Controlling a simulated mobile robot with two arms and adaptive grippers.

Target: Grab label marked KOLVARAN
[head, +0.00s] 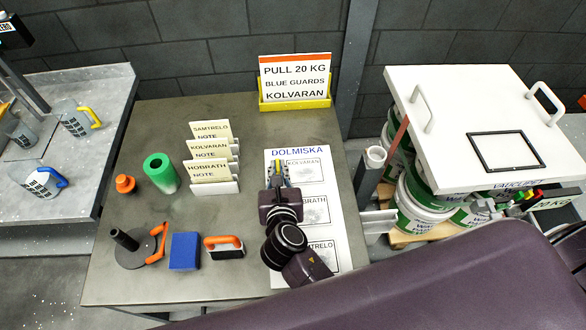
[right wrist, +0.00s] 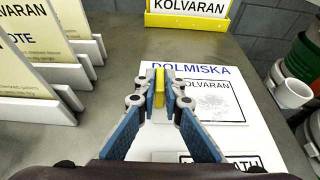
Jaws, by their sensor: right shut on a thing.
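The white DOLMISKA sheet (head: 333,262) lies on the table with a column of three labels. The KOLVARAN label (head: 311,171) is the top one, and it also shows in the right wrist view (right wrist: 212,101). The HOBRATH label (head: 316,211) and the SAMTRELO label (head: 320,257) lie below it, partly hidden by my arm. My right gripper (head: 276,169) is shut on a narrow yellow tab (right wrist: 160,87) at the left edge of the KOLVARAN label. The fingers hide how the tab joins the label. The label appears flat on the sheet. My left gripper is not in view.
Note cards in white holders (head: 214,188), a green roll (head: 160,171), a blue block (head: 185,252) and an orange-handled brush (head: 224,248) stand left of the sheet. A yellow-framed sign (head: 295,104) reading KOLVARAN stands behind. Pails (head: 422,213) under a white lid stand right.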

